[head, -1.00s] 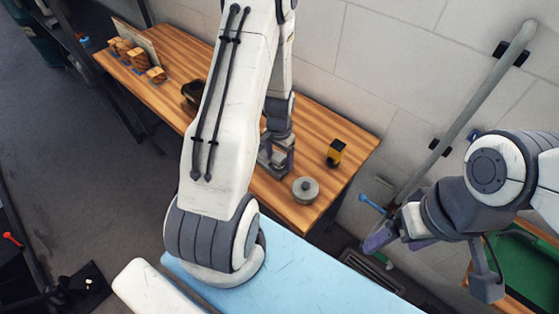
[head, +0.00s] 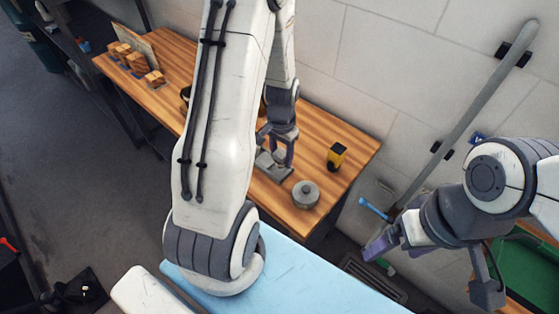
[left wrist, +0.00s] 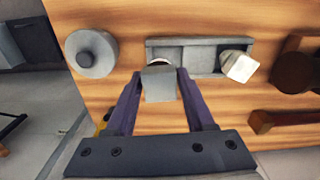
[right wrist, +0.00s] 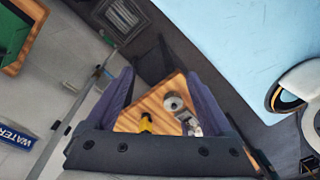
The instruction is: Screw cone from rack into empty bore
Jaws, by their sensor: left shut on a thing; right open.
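My left gripper (head: 275,158) is low over the wooden bench. In the left wrist view its fingers (left wrist: 158,82) are shut on a grey piece with a pale rounded end, likely a cone (left wrist: 160,84). It overlaps the left part of the grey rack (left wrist: 200,42); I cannot tell whether it is clear of it. A second pale, blocky piece (left wrist: 238,66) sits at the rack's right end. My right gripper (head: 382,240) is open and empty, off the bench's right end; its fingers also show in the right wrist view (right wrist: 155,80). No empty bore can be made out.
A round grey knobbed part (head: 305,194) stands on the bench (head: 320,130) near the rack. A yellow and black object (head: 337,155) stands behind it. Wooden blocks (head: 138,62) are at the far left. A light blue surface (head: 300,280) lies in front.

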